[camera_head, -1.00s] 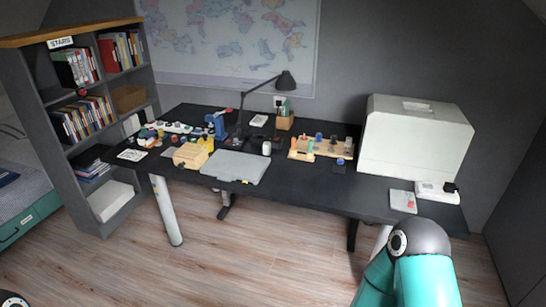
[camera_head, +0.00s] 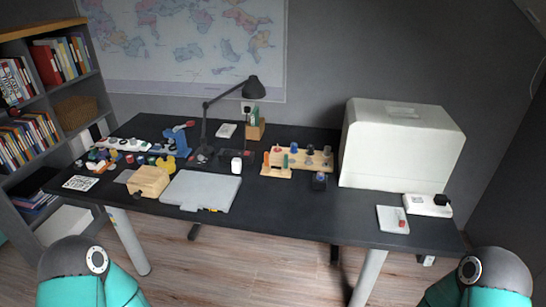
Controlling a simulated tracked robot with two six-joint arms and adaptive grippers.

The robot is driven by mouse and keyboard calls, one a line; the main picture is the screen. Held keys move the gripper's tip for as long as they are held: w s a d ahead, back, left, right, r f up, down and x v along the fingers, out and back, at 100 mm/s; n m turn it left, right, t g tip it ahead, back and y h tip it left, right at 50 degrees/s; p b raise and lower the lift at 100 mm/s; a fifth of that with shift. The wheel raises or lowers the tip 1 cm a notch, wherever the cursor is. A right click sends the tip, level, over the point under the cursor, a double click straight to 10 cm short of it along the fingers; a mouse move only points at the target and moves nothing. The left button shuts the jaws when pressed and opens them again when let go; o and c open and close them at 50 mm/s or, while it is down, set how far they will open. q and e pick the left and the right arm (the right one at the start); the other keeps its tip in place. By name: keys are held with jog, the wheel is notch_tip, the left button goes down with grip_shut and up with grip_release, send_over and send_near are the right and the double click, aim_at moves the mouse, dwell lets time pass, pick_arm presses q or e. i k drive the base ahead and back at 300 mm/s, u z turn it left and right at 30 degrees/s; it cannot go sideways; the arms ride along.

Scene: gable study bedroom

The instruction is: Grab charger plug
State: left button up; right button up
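A small black block that looks like a charger plug (camera_head: 441,200) sits at the right end of a white socket box (camera_head: 420,207) on the desk's right side. It is too small to tell whether it is plugged in. Neither of my grippers is in view. Only teal and dark parts of my arms show at the lower left and lower right, both short of the desk.
The dark desk (camera_head: 290,215) has bare room at its front middle. A large white box-shaped machine (camera_head: 400,145) stands behind the socket box, and a light pad with a red piece (camera_head: 392,219) lies left of it. A grey case (camera_head: 202,188), lamp (camera_head: 251,88) and small items crowd the left.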

aim_at(237, 163)
jog(key=u, duration=0.15)
jog(key=i, duration=1.15)
jog(key=u, duration=0.8)
